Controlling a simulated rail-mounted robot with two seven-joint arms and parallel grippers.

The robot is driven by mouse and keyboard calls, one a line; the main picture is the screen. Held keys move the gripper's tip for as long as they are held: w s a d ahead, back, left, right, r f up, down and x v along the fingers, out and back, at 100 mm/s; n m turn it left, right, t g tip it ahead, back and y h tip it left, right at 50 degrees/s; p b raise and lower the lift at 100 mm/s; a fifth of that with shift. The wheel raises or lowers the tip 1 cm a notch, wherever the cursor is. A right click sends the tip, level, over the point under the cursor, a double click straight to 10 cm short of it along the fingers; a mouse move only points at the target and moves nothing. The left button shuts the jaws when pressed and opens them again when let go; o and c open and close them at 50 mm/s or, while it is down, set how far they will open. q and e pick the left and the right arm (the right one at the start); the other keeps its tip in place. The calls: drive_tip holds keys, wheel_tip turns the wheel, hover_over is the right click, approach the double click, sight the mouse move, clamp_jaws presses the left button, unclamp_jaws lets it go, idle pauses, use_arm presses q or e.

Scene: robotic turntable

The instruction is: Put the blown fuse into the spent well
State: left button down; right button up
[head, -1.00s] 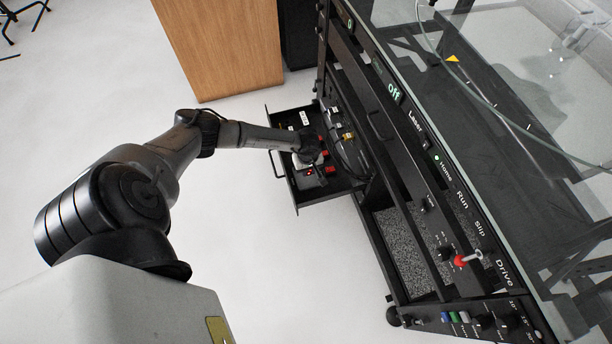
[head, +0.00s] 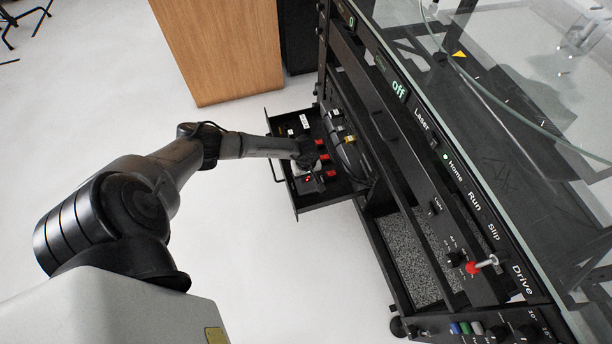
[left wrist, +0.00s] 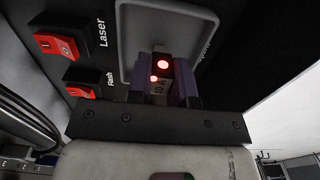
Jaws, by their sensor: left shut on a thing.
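In the left wrist view, a small dark block with two glowing red spots and a pale marking, seemingly the blown fuse (left wrist: 161,72), sits between the purplish fingers of my left gripper (left wrist: 164,82). The gripper is shut on it, in front of a grey-framed panel area. In the head view my left gripper (head: 306,160) is over the open drawer (head: 324,205), near red switches, and mostly hides what it holds. I cannot make out the spent well. My right gripper is out of view.
Red rocker switches marked Laser (left wrist: 60,45) and Flash (left wrist: 82,91) are left of the gripper in the wrist view. Cables (head: 350,160) run along the drawer's right side. The black console (head: 420,150) stands right; a wooden cabinet (head: 220,50) stands behind.

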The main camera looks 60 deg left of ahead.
use_arm(q)
drive_tip(key=shift+f, duration=0.2)
drive_tip(key=c, duration=1)
unclamp_jaws()
